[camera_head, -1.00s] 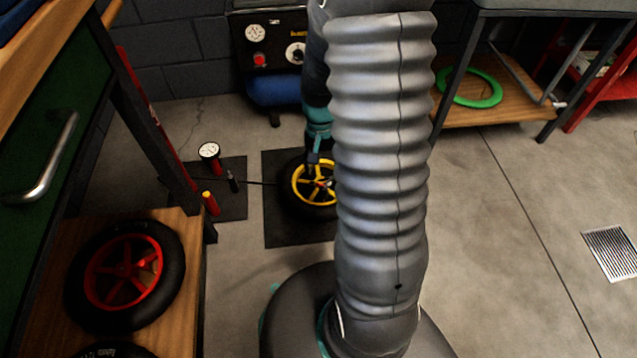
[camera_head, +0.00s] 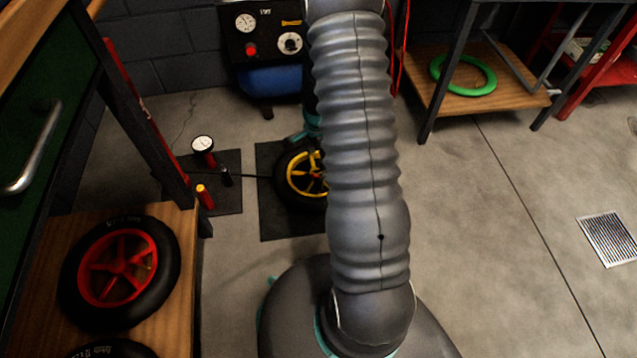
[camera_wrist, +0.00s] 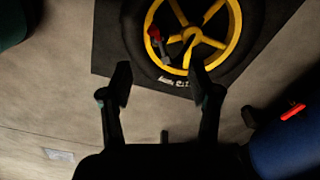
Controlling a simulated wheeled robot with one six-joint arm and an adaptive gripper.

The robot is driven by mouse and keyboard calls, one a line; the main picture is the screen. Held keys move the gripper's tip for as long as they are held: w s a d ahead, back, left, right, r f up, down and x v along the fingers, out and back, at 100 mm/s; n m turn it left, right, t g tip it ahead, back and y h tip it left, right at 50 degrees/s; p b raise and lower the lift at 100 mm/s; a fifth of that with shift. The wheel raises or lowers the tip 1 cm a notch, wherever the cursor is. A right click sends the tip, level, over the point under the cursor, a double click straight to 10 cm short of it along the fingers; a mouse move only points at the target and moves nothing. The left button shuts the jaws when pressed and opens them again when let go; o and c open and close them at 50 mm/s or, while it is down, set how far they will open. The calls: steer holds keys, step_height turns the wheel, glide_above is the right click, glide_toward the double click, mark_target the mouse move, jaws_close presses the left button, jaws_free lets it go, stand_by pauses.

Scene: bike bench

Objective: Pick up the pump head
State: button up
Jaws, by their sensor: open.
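In the wrist view, a yellow-spoked wheel with a black tyre (camera_wrist: 230,68) lies flat on a dark mat (camera_wrist: 105,50). A small red and black piece, which looks like the pump head (camera_wrist: 154,33), lies over the wheel's left spokes. My gripper (camera_wrist: 160,80) is open and empty, its two black fingers apart near the tyre's lower edge. The pump head is above the gap between the fingers in the picture, not between them. In the head view, the wheel (camera_head: 297,178) is partly behind my arm, which hides my gripper and the pump head.
A floor pump with a round gauge (camera_head: 203,144) stands on a mat left of the wheel, with a dark hose running toward the wheel. A blue compressor (camera_head: 270,79) stands behind. A bench shelf with a red wheel (camera_head: 118,268) is at left. Floor at right is clear.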

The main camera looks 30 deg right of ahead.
mark_target(319, 175)
step_height(319, 175, down, 8)
steer(key=shift+f+b, duration=0.1)
steer(key=shift+b, duration=0.45)
steer(key=shift+d+f+b, duration=0.15)
steer(key=shift+f+b, duration=0.1)
steer(key=shift+f, duration=1.1)
steer(key=shift+d+f+b, duration=0.1)
steer(key=shift+f+b, duration=0.15)
steer(key=shift+f, duration=1.05)
jaws_close()
